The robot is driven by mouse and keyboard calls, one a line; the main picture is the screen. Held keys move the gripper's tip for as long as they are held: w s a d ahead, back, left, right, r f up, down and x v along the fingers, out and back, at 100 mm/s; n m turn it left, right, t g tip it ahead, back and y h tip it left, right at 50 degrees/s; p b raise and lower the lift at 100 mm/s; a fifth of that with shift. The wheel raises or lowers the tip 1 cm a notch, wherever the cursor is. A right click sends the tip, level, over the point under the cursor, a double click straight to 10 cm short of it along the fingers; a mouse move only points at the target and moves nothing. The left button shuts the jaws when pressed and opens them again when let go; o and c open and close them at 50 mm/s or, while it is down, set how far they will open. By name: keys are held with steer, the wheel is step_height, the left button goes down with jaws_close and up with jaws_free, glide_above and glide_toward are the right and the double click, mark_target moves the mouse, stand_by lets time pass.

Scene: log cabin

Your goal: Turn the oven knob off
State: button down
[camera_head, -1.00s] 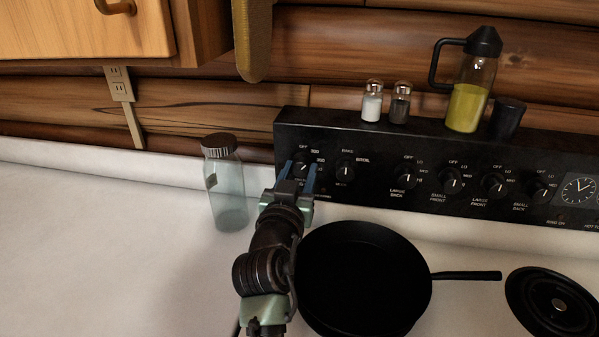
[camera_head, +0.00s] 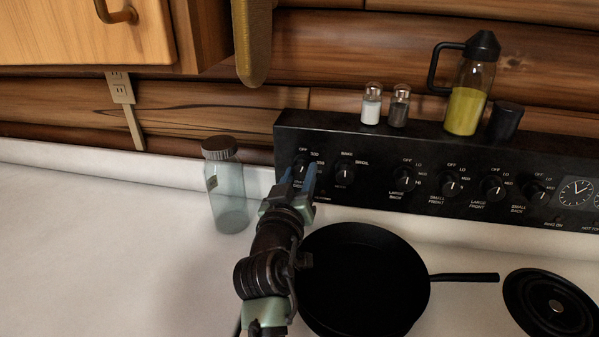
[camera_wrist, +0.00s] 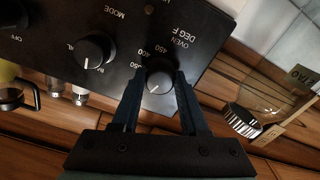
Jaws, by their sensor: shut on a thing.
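The oven knob (camera_head: 301,168) is the leftmost black knob on the stove's black control panel (camera_head: 375,150). In the wrist view the oven knob (camera_wrist: 160,77) has a light pointer line and sits by the "OVEN DEG F" label and temperature numbers. My gripper (camera_head: 299,174) is at the panel, with its blue fingers on either side of this knob. In the wrist view my gripper (camera_wrist: 160,82) is shut on the knob, one dark finger at each side. The fingers hide part of the dial's markings. I cannot read the exact setting.
The mode knob (camera_head: 345,173) is just right of the oven knob, with several burner knobs farther right. A glass jar (camera_head: 228,190) stands left of my gripper. A black pan (camera_head: 365,275) lies below right. Shakers (camera_head: 371,103) and an oil bottle (camera_head: 468,100) stand on the panel.

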steer(key=shift+n+p, duration=0.65)
steer(key=shift+n, duration=1.45)
steer(key=shift+c, duration=2.1)
jaws_free()
steer(key=shift+s, duration=0.1)
steer(key=s+a+b, duration=0.1)
steer(key=s+a, duration=0.1)
steer(key=s, duration=1)
steer(key=shift+s+a, duration=0.25)
steer(key=shift+s, duration=0.05)
